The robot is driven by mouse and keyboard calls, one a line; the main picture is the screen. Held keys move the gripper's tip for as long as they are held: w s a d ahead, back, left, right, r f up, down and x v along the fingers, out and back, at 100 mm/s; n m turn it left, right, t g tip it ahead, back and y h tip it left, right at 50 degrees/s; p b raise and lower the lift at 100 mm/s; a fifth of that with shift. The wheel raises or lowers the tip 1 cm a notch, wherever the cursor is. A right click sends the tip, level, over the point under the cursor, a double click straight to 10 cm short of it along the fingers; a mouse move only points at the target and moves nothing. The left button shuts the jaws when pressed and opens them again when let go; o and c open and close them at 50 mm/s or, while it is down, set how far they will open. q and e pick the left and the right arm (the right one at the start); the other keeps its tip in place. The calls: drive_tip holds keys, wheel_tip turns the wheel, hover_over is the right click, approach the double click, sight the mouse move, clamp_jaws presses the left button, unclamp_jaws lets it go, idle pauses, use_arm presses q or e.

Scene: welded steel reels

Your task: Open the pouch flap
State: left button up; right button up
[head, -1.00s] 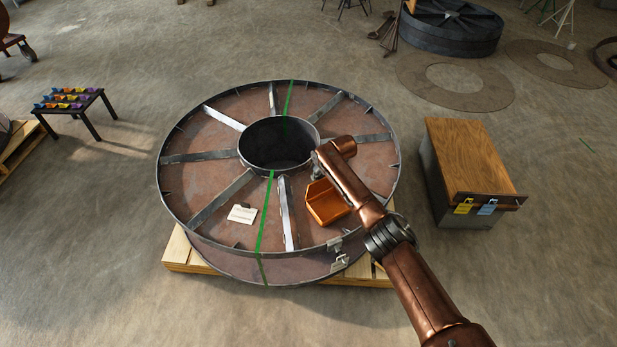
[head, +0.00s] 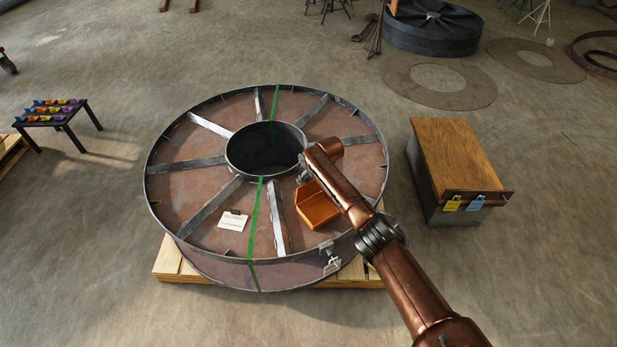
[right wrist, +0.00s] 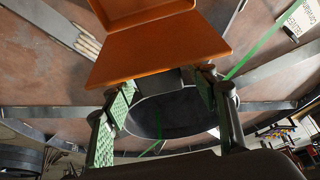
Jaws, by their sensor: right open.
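The orange pouch (head: 319,208) lies on the top of the large steel reel (head: 205,205), right of the green strap and below the hub. In the right wrist view an orange panel of the pouch (right wrist: 158,52) fills the upper middle, with a crease and a rimmed part above it. My right gripper (right wrist: 166,84) is open, its two green-padded fingers apart on either side of the panel's near edge. I cannot tell whether either finger touches it. In the head view my right wrist hides most of the gripper. My left gripper is not in view.
The reel's hub hole (head: 265,150) and raised spokes surround the pouch. A white tag (head: 233,221) lies left of the strap. A wood-topped box (head: 455,155) stands to the right, and a small table (head: 38,121) with coloured bins to the left.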

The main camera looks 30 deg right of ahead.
drive_tip(key=shift+a, duration=0.1)
drive_tip(key=v, duration=1.2)
drive_tip(key=shift+f, duration=0.1)
idle(0.3)
